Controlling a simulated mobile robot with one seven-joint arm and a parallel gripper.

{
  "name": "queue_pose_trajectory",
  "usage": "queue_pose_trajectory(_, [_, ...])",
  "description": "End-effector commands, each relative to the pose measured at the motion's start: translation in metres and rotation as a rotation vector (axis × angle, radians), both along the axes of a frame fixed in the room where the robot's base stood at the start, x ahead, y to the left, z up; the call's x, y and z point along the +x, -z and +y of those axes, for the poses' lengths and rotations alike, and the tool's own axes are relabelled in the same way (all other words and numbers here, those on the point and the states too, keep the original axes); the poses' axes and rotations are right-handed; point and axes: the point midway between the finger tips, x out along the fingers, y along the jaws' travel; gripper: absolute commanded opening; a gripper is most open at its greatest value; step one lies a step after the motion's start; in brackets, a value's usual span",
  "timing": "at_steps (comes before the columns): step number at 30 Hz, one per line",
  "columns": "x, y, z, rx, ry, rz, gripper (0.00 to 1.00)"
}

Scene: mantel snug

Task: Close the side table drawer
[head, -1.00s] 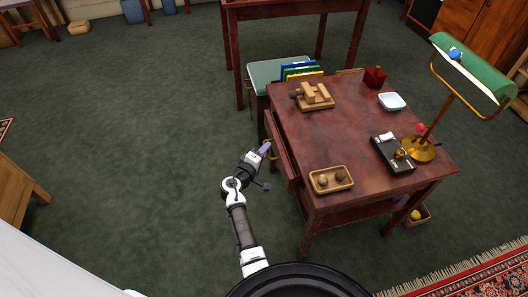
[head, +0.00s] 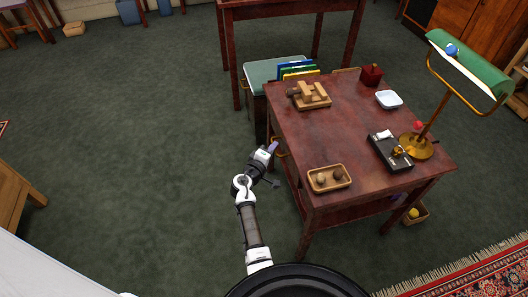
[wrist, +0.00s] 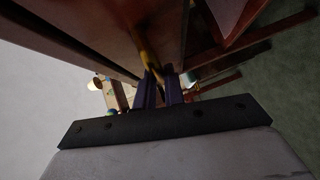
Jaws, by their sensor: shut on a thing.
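The dark red-brown side table (head: 350,140) stands right of centre in the head view. Its drawer is on the left side, and the drawer front is now mostly hidden under the tabletop edge, at or near flush; any small gap cannot be told. My gripper (head: 272,147) is at that side, below the tabletop's level. In the wrist view my gripper's purple fingers (wrist: 159,91) are shut on the brass-yellow drawer handle (wrist: 150,64), which stands in front of dark red wood.
On the tabletop are a wooden tray (head: 329,178) with round things, a wooden block puzzle (head: 311,95), a white dish (head: 389,99), a black device (head: 390,152) and a green-shaded lamp (head: 467,65). A pale green-topped stool (head: 262,73) stands behind.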

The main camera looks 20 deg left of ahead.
Motion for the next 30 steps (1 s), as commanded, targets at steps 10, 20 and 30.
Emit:
queue_pose_trajectory(10, [0.003, -0.001, -0.006, 0.001, 0.008, -0.001, 0.22])
queue_pose_trajectory(20, [0.002, 0.000, -0.004, 0.000, 0.004, 0.000, 0.33])
queue_pose_trajectory(30, [-0.042, -0.005, 0.005, 0.002, 0.002, 0.001, 0.33])
